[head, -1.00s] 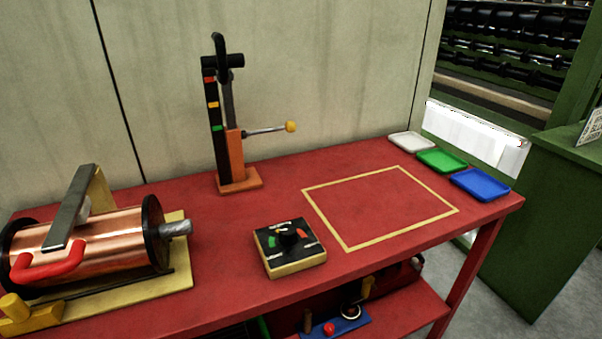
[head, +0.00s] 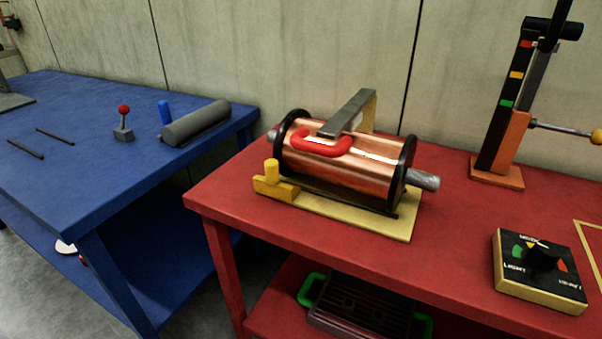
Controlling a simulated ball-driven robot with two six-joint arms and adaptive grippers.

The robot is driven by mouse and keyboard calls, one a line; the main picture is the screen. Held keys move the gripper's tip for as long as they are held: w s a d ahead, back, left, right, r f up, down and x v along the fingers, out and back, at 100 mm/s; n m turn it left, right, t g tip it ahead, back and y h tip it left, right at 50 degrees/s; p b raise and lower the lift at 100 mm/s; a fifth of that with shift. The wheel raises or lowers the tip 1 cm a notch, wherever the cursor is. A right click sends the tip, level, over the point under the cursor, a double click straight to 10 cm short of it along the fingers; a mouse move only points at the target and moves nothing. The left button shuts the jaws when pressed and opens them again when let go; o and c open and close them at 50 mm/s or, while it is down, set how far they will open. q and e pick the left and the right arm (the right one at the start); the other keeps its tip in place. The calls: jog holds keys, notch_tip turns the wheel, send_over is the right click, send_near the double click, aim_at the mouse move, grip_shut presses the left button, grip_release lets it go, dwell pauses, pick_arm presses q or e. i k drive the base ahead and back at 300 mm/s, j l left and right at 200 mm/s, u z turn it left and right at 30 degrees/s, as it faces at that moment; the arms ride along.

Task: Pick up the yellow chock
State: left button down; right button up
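The yellow chock (head: 273,182) is at the front left corner of the wooden base board (head: 385,223) on the red table, in the head view. It has a low block and an upright round peg. Behind it and to its right lies the copper spool (head: 345,165) with black end flanges and a metal shaft. The chock's far side is hidden. Neither of my grippers shows in the head view.
The red table's (head: 222,200) left end is bare. A black dial box (head: 540,270) and an orange-based lever stand (head: 500,170) are to the right. A blue table (head: 80,150) with a grey cylinder (head: 196,122) stands left across a gap. A green-handled crate (head: 365,305) sits below.

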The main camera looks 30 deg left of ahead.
aim_at(270, 184)
jog(key=j+u, duration=0.15)
jog(key=u, duration=1.35)
jog(key=i+j+u, duration=0.1)
jog(key=j, duration=0.25)
jog(key=i+j+u, duration=0.1)
jog(key=j, duration=0.2)
jog(key=l, duration=0.3)
